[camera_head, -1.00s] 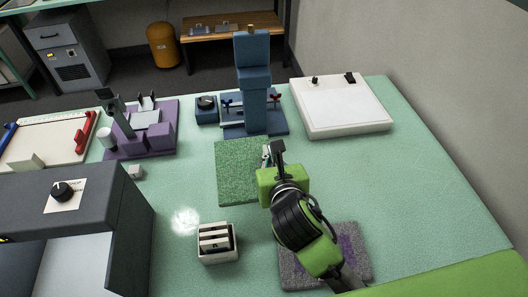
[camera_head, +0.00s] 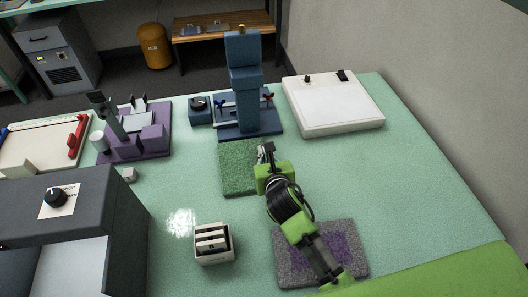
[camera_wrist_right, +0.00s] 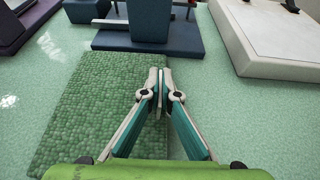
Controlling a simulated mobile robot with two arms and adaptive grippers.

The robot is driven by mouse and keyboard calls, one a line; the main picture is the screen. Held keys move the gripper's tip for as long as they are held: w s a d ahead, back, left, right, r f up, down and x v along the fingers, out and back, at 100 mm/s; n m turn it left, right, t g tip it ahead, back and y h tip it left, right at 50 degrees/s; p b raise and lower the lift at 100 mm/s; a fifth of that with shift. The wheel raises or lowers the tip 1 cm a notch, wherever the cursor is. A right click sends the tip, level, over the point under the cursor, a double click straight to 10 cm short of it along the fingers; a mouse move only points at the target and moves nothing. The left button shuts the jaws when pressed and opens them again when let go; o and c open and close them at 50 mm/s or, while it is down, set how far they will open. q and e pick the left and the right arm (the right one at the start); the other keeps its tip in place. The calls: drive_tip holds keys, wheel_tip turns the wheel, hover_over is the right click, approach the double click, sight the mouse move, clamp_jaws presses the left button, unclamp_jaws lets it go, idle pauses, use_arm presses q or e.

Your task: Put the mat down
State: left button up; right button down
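The green textured mat (camera_head: 238,168) is in front of the blue machine, and its far edge is close to that machine's base. In the right wrist view the mat (camera_wrist_right: 90,110) fills the left and middle. My right gripper (camera_head: 266,152) is at the mat's right edge. In the wrist view its fingertips (camera_wrist_right: 158,88) are close together, pinched on that edge. I cannot tell whether the mat touches the table or is slightly above it. The gripper and arm hide part of its right side. My left gripper is not in view.
The blue machine (camera_head: 243,80) stands just beyond the mat, with a white flat box (camera_head: 332,105) to its right. A grey mat with a purple patch (camera_head: 290,262) lies under my right arm. A white slotted holder (camera_head: 214,243) stands nearer. The green table is clear at right.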

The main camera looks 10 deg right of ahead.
drive_tip(key=shift+f, duration=0.15)
drive_tip(key=c, duration=2.3)
unclamp_jaws()
